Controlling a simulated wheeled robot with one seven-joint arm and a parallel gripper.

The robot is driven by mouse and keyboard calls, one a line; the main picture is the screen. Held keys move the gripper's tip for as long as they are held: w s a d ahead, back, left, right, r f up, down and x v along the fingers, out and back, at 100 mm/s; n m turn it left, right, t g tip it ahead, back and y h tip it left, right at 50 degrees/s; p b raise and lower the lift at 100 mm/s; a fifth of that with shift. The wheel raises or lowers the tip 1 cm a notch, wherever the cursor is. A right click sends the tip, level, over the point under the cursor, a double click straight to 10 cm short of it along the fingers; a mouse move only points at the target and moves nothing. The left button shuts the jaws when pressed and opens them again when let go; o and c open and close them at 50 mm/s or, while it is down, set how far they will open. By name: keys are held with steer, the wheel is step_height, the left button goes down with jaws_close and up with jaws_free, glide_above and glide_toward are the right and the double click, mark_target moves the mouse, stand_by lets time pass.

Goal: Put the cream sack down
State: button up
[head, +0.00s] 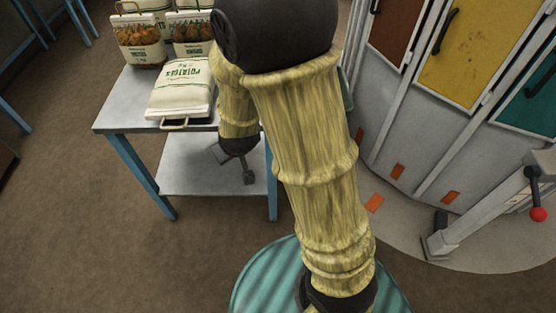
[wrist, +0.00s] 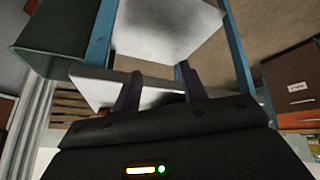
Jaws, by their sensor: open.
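The cream sack (head: 180,90) with green "POTATOES" lettering lies flat on the grey tabletop (head: 120,108), near its front edge. Its loop handle points toward the front edge. My gripper (head: 234,166) is right of and below the sack in the head view, apart from it, in front of the table's lower shelf. In the wrist view the two dark fingers of my gripper (wrist: 160,92) stand apart with nothing held between them. The sack is not recognisable in the wrist view.
Several sacks with brown contents (head: 138,42) stand upright at the table's back. Blue table legs (head: 143,175) and a lower shelf (head: 190,180) are close to my gripper. A grey cabinet with coloured doors (head: 465,55) and a red-knobbed lever (head: 538,214) are at right.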

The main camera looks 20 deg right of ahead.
steer(key=s+d+r+m+g, duration=0.3)
steer(key=s+d+r, duration=0.2)
steer(key=s+d, duration=0.3)
steer(key=s, duration=0.3)
steer(key=shift+s+g, duration=0.15)
steer(key=shift+g, duration=0.25)
steer(key=shift+c, duration=0.7)
steer(key=shift+f, duration=0.1)
